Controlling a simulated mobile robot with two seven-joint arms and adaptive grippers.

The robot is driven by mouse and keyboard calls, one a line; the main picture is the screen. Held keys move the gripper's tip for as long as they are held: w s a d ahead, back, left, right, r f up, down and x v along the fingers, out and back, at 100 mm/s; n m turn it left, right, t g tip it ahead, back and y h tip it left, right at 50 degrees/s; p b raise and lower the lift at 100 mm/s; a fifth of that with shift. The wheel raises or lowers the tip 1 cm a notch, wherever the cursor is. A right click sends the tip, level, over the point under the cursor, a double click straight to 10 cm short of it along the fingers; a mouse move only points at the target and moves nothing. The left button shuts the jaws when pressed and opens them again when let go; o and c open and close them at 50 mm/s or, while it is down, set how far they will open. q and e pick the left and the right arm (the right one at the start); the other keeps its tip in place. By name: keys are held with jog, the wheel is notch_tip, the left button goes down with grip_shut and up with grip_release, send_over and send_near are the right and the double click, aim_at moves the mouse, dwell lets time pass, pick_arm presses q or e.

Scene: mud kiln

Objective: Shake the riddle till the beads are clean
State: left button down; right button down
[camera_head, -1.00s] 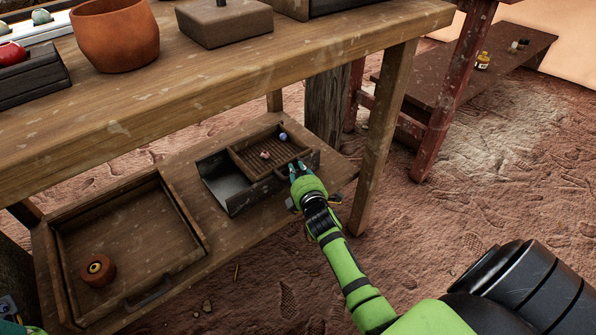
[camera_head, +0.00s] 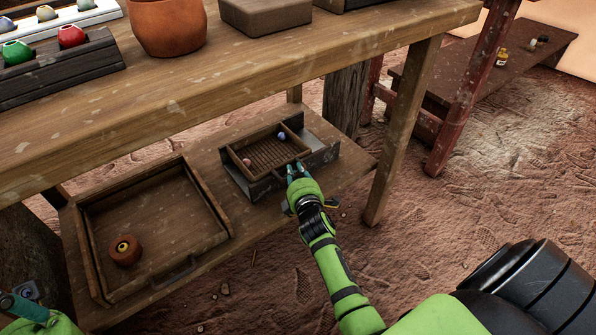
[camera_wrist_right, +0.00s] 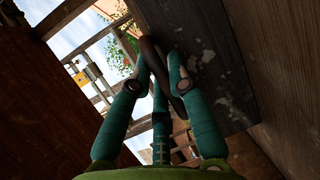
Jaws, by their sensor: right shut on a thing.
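The riddle (camera_head: 265,153) is a small wooden tray with a slatted floor. My right gripper (camera_head: 297,168) is shut at the riddle's front right. In the right wrist view, its teal fingers (camera_wrist_right: 163,85) close around a dark curved handle (camera_wrist_right: 152,58). My left gripper (camera_head: 25,306) shows only partly at the lower left corner.
A wooden tray (camera_head: 98,262) holding a round brown piece (camera_head: 125,250) stands left on the low shelf (camera_head: 345,170). The workbench top (camera_head: 250,85) overhangs, with a clay pot (camera_head: 170,25) on it. A bench leg (camera_head: 400,140) stands right of the trough.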

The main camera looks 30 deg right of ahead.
jog(key=c, duration=1.2)
grip_release()
jog(key=shift+a, duration=0.3)
jog(key=shift+o, duration=0.2)
jog(key=v, duration=1.2)
jog(key=shift+d+r, duration=0.1)
jog(key=shift+d, duration=0.05)
